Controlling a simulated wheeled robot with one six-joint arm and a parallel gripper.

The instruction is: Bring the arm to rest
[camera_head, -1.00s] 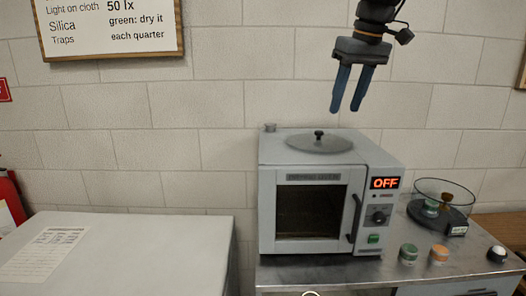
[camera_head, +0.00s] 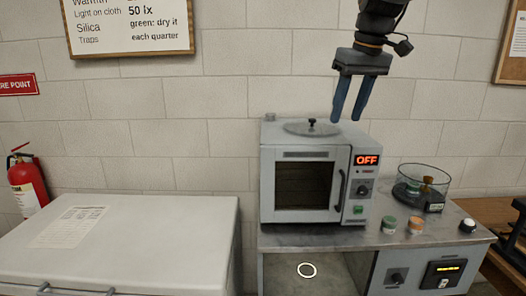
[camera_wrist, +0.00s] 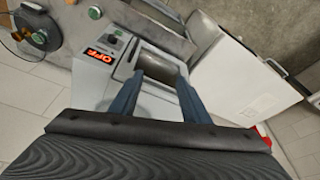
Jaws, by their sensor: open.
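My gripper (camera_head: 347,120) hangs from the top of the head view with its two blue fingers pointing down. The fingers are apart with nothing between them. It is in the air above the right part of a grey oven (camera_head: 267,185). In the wrist view my gripper (camera_wrist: 155,98) also shows open and empty, with the oven (camera_wrist: 92,85) beyond its fingers. The oven's door is shut and its display (camera_head: 367,160) reads OFF. A round lid with a black knob (camera_head: 312,127) sits on the oven's top.
The oven stands on a metal bench (camera_head: 330,238) with green and orange knobs and a glass bowl (camera_head: 421,188) at right. A white chest (camera_head: 150,240) stands at left. A fire extinguisher (camera_head: 27,184) is at far left. The air around my gripper is free.

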